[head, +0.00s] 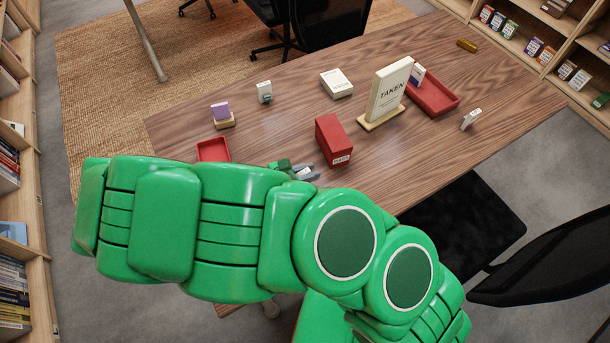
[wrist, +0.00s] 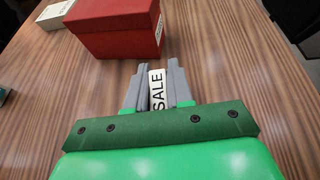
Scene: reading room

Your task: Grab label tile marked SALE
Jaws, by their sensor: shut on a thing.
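The label tile marked SALE (wrist: 157,88) is white with dark letters and shows upright between the fingers in the wrist view. My gripper (wrist: 156,82) is shut on it, with a grey finger on each side. In the head view my gripper (head: 305,172) is over the near part of the table, just in front of a red box, and my green arm hides part of it. The tile is only a small pale patch there. I cannot tell whether it touches the table.
The red box (head: 334,140) stands just beyond my gripper on the wooden table (head: 280,110). A TAKEN sign (head: 389,90), red trays (head: 213,149) (head: 440,98) and small white blocks (head: 264,92) stand around. Office chairs (head: 540,260) flank the table.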

